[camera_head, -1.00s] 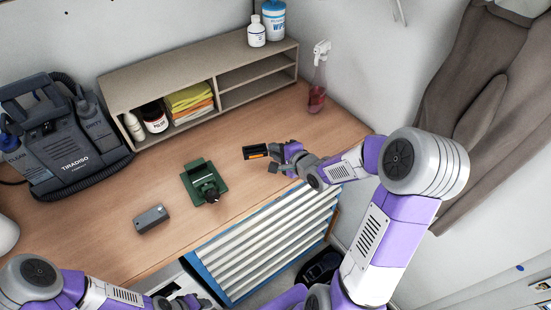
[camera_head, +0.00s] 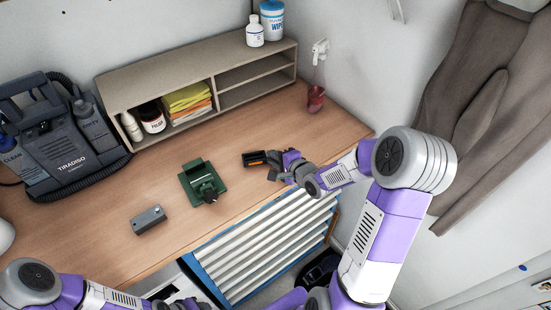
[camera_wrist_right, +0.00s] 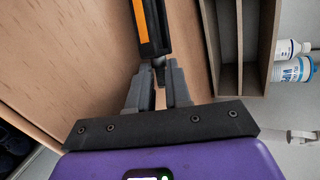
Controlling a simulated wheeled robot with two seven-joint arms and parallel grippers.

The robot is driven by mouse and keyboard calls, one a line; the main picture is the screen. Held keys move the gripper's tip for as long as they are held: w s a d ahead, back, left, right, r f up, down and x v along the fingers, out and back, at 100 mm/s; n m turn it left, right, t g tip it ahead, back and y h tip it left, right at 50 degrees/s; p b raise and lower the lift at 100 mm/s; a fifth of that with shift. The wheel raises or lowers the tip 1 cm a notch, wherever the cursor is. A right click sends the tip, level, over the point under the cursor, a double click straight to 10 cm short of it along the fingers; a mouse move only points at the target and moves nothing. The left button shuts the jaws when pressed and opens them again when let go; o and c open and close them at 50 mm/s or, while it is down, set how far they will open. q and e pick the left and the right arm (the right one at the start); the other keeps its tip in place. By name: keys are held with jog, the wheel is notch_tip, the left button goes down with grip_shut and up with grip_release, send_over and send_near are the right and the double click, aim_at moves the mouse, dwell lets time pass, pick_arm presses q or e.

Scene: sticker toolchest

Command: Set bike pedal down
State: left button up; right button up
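The bike pedal (camera_head: 254,158), black with an orange strip, is at the right part of the wooden tabletop (camera_head: 130,180). My right gripper (camera_head: 277,165) is at its right end. In the right wrist view the pedal (camera_wrist_right: 147,22) points away from the gripper (camera_wrist_right: 160,78), and its short spindle sits between the two grey fingertips, which appear to close on it. Whether the pedal touches the wood cannot be told. My left gripper (camera_head: 188,304) is at the bottom edge of the head view, partly cut off, its fingers unclear.
A green vise-like block (camera_head: 200,182) and a grey box (camera_head: 149,219) stand left of the pedal. A shelf (camera_head: 215,75) with bottles and cloths runs along the wall. A red spray bottle (camera_head: 316,97) stands behind. Drawers (camera_head: 262,252) lie below the front edge.

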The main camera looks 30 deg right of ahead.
jog(key=shift+o, duration=0.2)
jog(key=shift+s+a+f, duration=0.1)
jog(key=shift+s+f, duration=0.15)
jog(key=shift+f, duration=0.2)
jog(key=shift+r, duration=0.2)
jog(key=shift+w+r+p, duration=0.15)
jog(key=shift+r+p, duration=0.35)
jog(key=v, duration=0.3)
jog(key=p+v, duration=0.1)
jog(key=v, duration=0.5)
jog(key=shift+r+p, duration=0.4)
jog(key=shift+b+v, duration=1.3)
jog(key=shift+b, duration=1.25)
